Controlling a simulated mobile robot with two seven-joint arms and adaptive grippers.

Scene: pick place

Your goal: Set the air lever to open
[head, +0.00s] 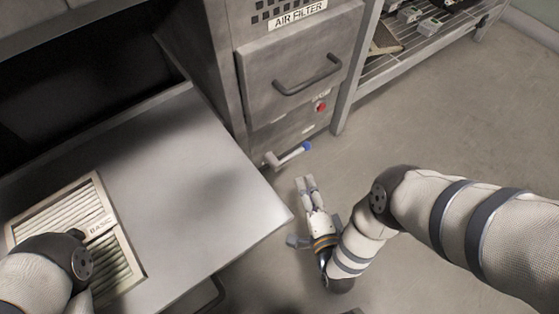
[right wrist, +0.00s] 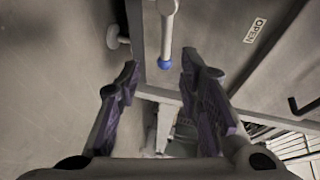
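The air lever (head: 290,156) is a pale grey bar with a blue tip, low on the front of the air filter cabinet. In the head view it points right, away from its pivot. In the right wrist view the lever (right wrist: 168,28) hangs from the top edge, its blue end between the fingertips in the picture. My right gripper (head: 306,181) is just below the lever in the head view, apart from it. The right wrist view shows the gripper (right wrist: 159,62) open, with nothing held. An OPEN label (right wrist: 255,31) lies to the right. My left gripper is out of view.
A grey metal table (head: 190,150) stands at the left, bearing a framed filter marked BASIC (head: 62,210), partly covered by my left arm. The cabinet has a drawer handle (head: 307,78) and a red button (head: 321,106). A wire shelf (head: 425,45) stands behind right. Floor lies clear around the gripper.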

